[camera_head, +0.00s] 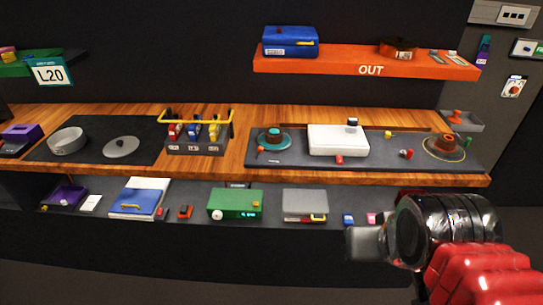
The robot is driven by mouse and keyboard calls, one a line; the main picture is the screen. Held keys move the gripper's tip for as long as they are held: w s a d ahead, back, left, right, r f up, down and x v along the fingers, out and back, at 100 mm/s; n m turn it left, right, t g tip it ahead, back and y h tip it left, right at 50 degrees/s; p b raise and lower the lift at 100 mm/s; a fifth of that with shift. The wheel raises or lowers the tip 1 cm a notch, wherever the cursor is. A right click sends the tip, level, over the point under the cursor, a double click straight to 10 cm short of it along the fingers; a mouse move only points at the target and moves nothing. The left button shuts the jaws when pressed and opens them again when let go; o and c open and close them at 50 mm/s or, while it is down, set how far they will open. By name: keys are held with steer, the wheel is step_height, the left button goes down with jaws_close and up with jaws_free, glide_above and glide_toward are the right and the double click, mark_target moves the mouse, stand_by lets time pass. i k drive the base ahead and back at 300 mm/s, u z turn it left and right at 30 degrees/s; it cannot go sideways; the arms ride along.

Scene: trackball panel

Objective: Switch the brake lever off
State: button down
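I cannot tell for certain which part is the brake lever. A dark grey panel (305,158) lies on the wooden bench. It carries a teal round part (274,139) at left, a white box (337,139) in the middle and a brown round part (444,146) at right. Small red parts sit on it, one in front of the white box (339,160) and one right of it (407,153). My gripper (364,243) is at the lower right, in front of and below the bench, apart from the panel. It is seen from the side, so its finger opening is hidden.
A lower shelf holds a green box (236,204), a grey box (305,203) and a blue book (140,198). An orange shelf (345,59) marked OUT hangs above. A rack with a yellow handle (197,134) stands left of the panel. Wall switches (513,87) are at right.

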mark_target(260, 149)
steer(key=k, duration=1.1)
steer(key=u, duration=0.3)
steer(key=i, duration=1.2)
steer(key=u, duration=0.75)
steer(key=i, duration=0.9)
steer(key=u, duration=0.1)
